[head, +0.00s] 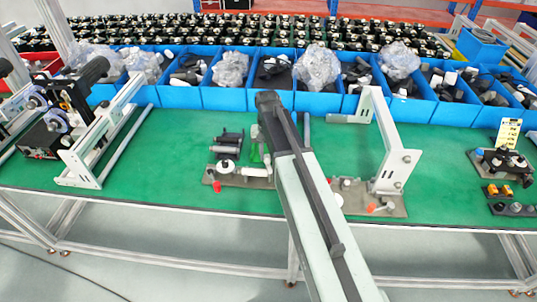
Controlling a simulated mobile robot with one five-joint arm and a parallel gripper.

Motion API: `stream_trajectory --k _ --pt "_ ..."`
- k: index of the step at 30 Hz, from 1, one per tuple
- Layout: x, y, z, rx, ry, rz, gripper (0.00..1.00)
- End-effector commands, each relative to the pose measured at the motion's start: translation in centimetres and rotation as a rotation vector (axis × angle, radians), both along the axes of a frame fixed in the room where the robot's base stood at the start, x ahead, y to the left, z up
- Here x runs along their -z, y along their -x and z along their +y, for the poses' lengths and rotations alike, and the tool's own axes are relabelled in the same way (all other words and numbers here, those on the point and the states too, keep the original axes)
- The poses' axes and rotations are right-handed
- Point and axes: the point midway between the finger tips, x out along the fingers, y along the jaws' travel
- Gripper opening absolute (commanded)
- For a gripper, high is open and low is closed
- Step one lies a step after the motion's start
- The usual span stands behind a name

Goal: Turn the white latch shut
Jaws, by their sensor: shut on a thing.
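My arm rises from the bottom edge across the middle of the bench. Its gripper does not show; the arm hides whatever lies behind it. Left of the arm, a small fixture on a grey-brown plate (239,182) carries black parts, a white cylindrical piece (226,167) and a red tip (217,187). Right of the arm, another plate (390,211) carries a tall white bracket (390,150), small metal parts and an orange-red tip (371,208). I cannot tell which white piece is the latch, or how it is turned.
The green bench top (455,185) has bare room on both sides. Blue bins (225,99) line its back, several holding clear bags. A black device with a white frame (66,160) stands at left. A small fixture with a yellow card (508,133) stands at right.

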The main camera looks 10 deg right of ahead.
Motion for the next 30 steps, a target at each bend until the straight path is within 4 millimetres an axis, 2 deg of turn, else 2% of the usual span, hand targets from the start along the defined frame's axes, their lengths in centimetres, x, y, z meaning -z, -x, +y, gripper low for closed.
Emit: stream_trajectory --k 12,21,30 --pt "-0.05 -0.21 -0.06 0.278 0.0 -0.006 0.0" --pt "-0.06 -0.23 -0.15 0.359 0.001 -0.007 0.0" --pt "-0.06 -0.23 -0.2 0.37 0.001 -0.007 0.0"
